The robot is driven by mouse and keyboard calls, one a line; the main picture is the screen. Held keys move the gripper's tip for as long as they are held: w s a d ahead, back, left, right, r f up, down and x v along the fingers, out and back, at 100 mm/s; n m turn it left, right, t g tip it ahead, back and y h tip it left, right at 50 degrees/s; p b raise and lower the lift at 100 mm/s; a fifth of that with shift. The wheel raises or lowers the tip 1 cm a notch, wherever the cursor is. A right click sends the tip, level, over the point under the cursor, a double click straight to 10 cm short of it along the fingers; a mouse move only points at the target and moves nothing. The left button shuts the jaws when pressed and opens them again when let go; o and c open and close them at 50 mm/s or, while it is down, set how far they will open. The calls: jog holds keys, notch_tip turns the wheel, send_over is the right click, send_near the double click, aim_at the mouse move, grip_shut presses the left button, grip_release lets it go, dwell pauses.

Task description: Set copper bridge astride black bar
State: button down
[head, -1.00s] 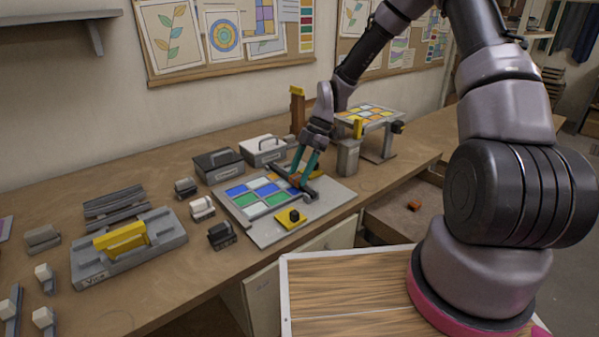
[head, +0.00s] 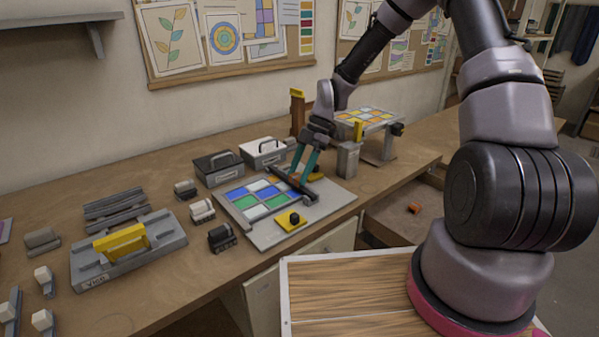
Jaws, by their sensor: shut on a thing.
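The black bar (head: 282,179) lies slantwise across the right side of the coloured glass panel (head: 243,201) on the grey board. My gripper (head: 298,178) has teal fingers pointing down, and they are shut on the bar. The fingers hide part of it, and I cannot tell whether the bar touches the glass. A small orange-copper piece (head: 414,208) sits in the open drawer at the right. It looks like the copper bridge, but is too small to make out its shape.
A yellow block with a black knob (head: 292,220) sits on the board's front corner. Two caddies (head: 219,168) stand behind the panel. A raised tile stand (head: 367,121) and a grey post (head: 347,159) are right of my gripper. A grey vise (head: 128,250) stands at left.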

jog(key=shift+f, duration=0.1)
dwell(0.4)
jog(key=shift+f, duration=0.45)
jog(key=shift+r, duration=0.45)
dwell(1.1)
jog(key=shift+f, duration=0.5)
jog(key=shift+r, duration=0.65)
dwell(0.4)
jog(key=shift+c, duration=1)
grip_release()
